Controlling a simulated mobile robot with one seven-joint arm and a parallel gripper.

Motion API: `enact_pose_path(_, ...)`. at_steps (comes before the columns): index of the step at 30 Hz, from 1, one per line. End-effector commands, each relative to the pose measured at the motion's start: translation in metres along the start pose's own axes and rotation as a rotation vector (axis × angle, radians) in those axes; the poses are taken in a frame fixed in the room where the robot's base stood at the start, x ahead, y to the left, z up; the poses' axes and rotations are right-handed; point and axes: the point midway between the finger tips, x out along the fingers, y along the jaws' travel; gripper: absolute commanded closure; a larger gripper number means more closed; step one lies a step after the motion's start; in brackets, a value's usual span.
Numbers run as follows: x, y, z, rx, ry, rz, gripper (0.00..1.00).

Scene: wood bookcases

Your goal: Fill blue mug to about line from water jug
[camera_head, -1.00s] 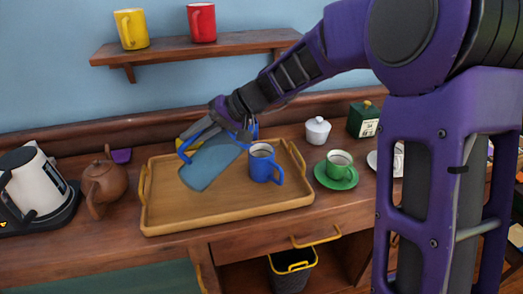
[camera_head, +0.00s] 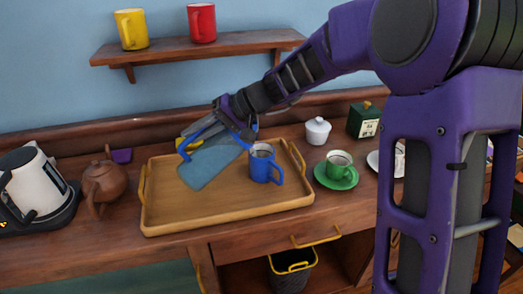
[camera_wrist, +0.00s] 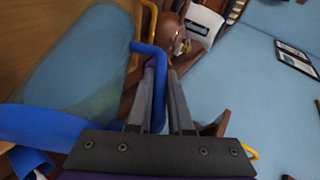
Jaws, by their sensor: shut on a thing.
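The blue mug (camera_head: 264,167) stands upright on the wooden tray (camera_head: 225,221), toward its right side. It has a darker band or contents near its top; I cannot tell the water level or a line. The water jug (camera_head: 206,166) is a clear bluish vessel with a blue rim and handle, tilted above the tray just left of the mug. In the wrist view the jug body (camera_wrist: 75,65) fills the left side. My gripper (camera_wrist: 163,85) is shut on the jug's blue handle. The head view partly hides the fingers, and no water stream is visible.
A brown teapot (camera_head: 103,182) and a white kettle (camera_head: 35,185) stand to the left. A green cup (camera_head: 338,162) on a green saucer, a white lidded pot (camera_head: 318,131) and a green box (camera_head: 364,120) stand to the right. A shelf (camera_head: 190,47) holds two mugs above.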

Motion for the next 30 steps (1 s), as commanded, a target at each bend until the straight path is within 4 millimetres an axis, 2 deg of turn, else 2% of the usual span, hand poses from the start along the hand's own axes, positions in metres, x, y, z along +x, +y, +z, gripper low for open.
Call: enact_pose_path(30,-0.0067,-0.0042,-0.0034,0.015,0.002,-0.043,1.00)
